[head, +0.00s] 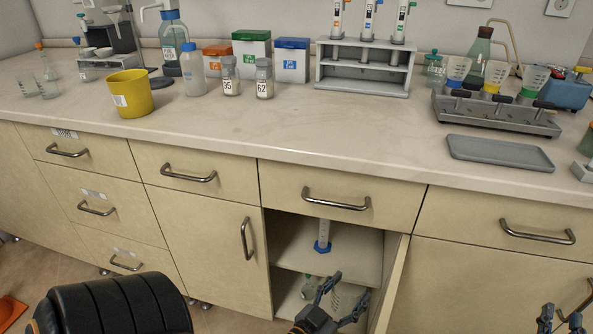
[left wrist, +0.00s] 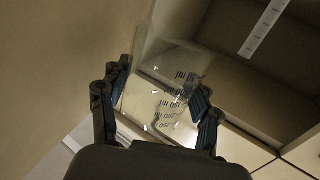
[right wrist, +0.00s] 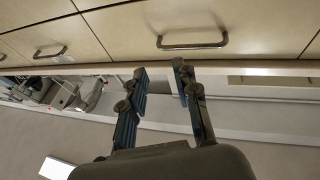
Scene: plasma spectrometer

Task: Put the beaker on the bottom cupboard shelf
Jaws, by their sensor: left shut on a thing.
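The clear glass beaker with dark printed graduations (left wrist: 165,95) is between the fingers of my left gripper (left wrist: 155,90) in the left wrist view. That gripper is shut on it; the print reads upside down there. In the head view my left gripper (head: 345,291) is in front of the open cupboard's lower part, and the beaker (head: 335,301) shows only faintly. The bottom cupboard shelf (head: 287,301) is partly hidden by the gripper. My right gripper (head: 560,320) is at the lower right, away from the cupboard. In the right wrist view it is open and empty (right wrist: 160,72).
A measuring cylinder with a blue base (head: 322,240) stands on the upper cupboard shelf (head: 350,262). A small glass vessel (head: 310,286) stands on the bottom shelf, left of my gripper. The open door (head: 390,290) bounds the right side. A black chair (head: 115,306) is at lower left.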

